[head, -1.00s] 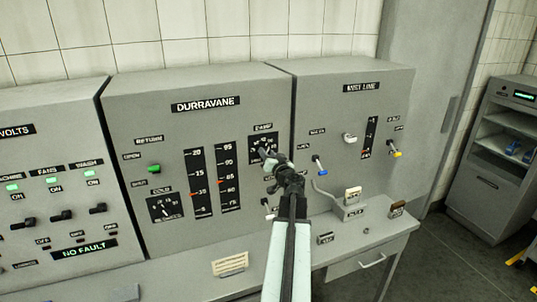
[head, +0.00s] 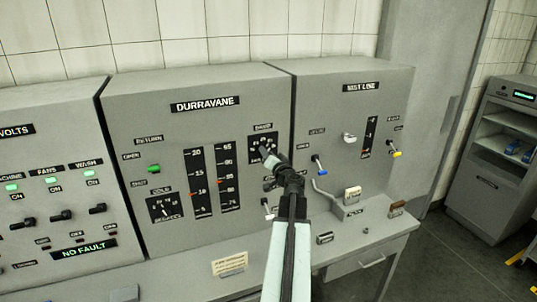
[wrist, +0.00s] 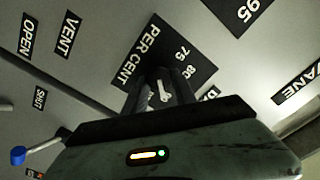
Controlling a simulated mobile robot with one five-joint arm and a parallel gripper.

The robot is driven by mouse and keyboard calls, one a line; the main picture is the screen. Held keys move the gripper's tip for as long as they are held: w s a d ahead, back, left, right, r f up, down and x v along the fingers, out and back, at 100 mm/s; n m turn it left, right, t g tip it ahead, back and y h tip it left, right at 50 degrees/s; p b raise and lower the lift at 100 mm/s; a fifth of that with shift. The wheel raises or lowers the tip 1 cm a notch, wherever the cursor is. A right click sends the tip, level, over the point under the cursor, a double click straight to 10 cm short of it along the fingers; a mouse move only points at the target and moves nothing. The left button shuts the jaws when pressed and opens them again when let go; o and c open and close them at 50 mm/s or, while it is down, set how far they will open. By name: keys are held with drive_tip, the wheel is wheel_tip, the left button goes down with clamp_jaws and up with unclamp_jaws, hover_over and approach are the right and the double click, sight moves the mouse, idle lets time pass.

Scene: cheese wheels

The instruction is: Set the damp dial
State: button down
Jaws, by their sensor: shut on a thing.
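The damp dial (head: 255,145) is a black square plate with white marks on the Durravane panel, below a small label. My gripper (head: 268,157) reaches up to it from below and covers its lower right part. In the wrist view the dial plate (wrist: 183,62) shows "PER CENT", 75 and 80, tilted in the picture. My gripper (wrist: 160,88) is shut on the dial's knob (wrist: 158,92), which has a pale pointer between the fingers. The rest of the scale is hidden behind my gripper.
Two vertical gauges (head: 198,182) and a cold dial (head: 165,208) are to the left. The Mist Line panel to the right carries a blue-tipped lever (head: 319,165) and a yellow-tipped lever (head: 394,153). A desk ledge (head: 375,225) juts out below.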

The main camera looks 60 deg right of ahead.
drive_tip(key=c, duration=1)
unclamp_jaws()
drive_tip(key=shift+s, duration=0.15)
drive_tip(key=shift+c, duration=0.2)
drive_tip(key=v, duration=0.7)
drive_tip(key=shift+s+a, duration=0.2)
drive_tip(key=shift+a, duration=0.05)
